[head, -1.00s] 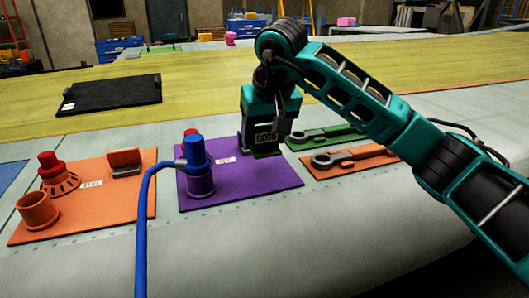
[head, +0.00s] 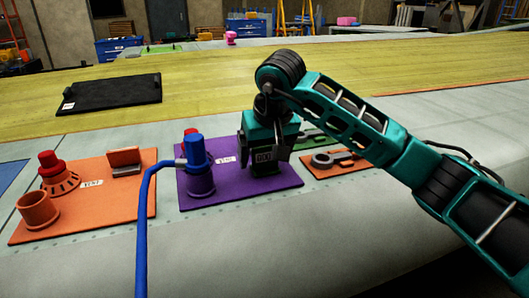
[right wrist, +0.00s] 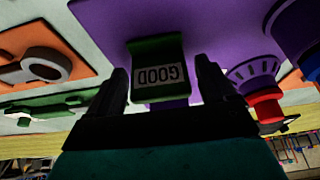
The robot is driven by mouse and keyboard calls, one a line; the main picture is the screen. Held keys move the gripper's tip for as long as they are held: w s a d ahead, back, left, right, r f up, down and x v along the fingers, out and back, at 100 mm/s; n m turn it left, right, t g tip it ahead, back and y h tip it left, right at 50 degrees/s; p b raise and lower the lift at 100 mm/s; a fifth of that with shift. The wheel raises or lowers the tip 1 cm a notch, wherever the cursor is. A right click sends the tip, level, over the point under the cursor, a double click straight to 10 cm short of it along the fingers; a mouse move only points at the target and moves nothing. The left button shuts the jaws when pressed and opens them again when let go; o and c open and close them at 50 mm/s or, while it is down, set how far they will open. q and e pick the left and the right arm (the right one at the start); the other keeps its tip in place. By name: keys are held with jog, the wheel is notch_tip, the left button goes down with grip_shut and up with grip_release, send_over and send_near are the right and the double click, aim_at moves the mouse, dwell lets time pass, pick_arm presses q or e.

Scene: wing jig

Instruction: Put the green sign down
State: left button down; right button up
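The green sign (head: 265,157) is a small block with a white label reading GOOD. In the right wrist view the sign (right wrist: 158,50) shows upside down between the two fingers. The fingers also show in the right wrist view (right wrist: 162,78). The sign's lower edge is dark and close to the mat; I cannot tell whether it touches. My left gripper is out of view.
A blue-topped tool (head: 197,152) with a blue hose stands on the purple mat, left of the sign. An orange mat (head: 110,205) lies further left. A black tray (head: 110,93) lies behind.

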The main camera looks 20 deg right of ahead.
jog(key=shift+o, duration=0.3)
jog(key=shift+r, duration=0.2)
jog(key=v, duration=1.2)
jog(key=shift+b, duration=0.3)
jog(key=shift+f, duration=0.1)
